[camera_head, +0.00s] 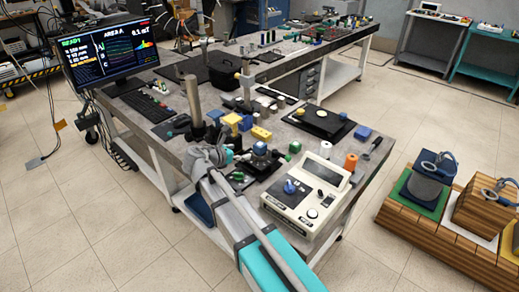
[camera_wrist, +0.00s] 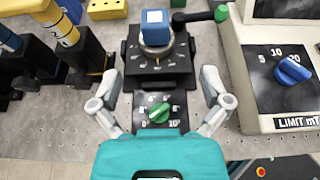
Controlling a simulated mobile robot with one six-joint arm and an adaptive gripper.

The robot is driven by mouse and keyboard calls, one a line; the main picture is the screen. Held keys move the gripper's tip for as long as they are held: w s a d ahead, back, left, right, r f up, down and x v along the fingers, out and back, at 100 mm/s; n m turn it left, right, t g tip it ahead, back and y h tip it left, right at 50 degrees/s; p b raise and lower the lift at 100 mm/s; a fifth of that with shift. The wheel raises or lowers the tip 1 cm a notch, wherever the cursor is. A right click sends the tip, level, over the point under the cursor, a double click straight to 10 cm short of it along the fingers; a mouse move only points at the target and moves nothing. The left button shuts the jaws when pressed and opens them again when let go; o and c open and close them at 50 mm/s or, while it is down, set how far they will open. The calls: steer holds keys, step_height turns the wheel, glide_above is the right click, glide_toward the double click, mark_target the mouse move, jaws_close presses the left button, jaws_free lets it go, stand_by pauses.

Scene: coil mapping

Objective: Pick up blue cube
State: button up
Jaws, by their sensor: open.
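A small blue cube (camera_wrist: 155,27) with a pale patch on its face sits on a round metal mount atop a black device (camera_wrist: 176,66) in the wrist view. The cube also shows in the head view (camera_head: 260,148), just right of the arm's end. My gripper (camera_wrist: 158,98) is open and empty, its two fingers spread on either side of a green knob (camera_wrist: 159,112) on the device. The cube is beyond the fingertips, apart from them.
A cream meter box with a blue knob (camera_head: 290,187) stands close to the right. Yellow blocks (camera_head: 261,133), an orange spool (camera_head: 351,162) and a metal post (camera_head: 193,100) crowd the bench. A monitor (camera_head: 105,50) stands at the left.

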mark_target(256, 148)
steer(key=shift+f, duration=0.1)
steer(key=shift+w+d+f, duration=0.1)
steer(key=shift+w+f, duration=0.05)
steer(key=shift+w, duration=0.05)
steer(key=b+x, duration=0.3)
steer(key=x, duration=0.3)
steer(key=shift+w+d+f, duration=0.15)
steer(key=shift+w+f, duration=0.1)
steer(key=shift+w, duration=0.05)
steer(key=shift+w+d+f, duration=0.1)
steer(key=shift+w+d, duration=0.2)
steer(key=shift+w, duration=0.1)
steer(key=x, duration=0.1)
steer(key=b+x, duration=0.2)
steer(key=x, duration=0.1)
steer(key=shift+w+a+f, duration=0.15)
steer(key=shift+a+f, duration=0.1)
steer(key=shift+f, duration=0.05)
steer(key=shift+w+d+f+b, duration=0.1)
steer(key=shift+w+d+b, duration=0.25)
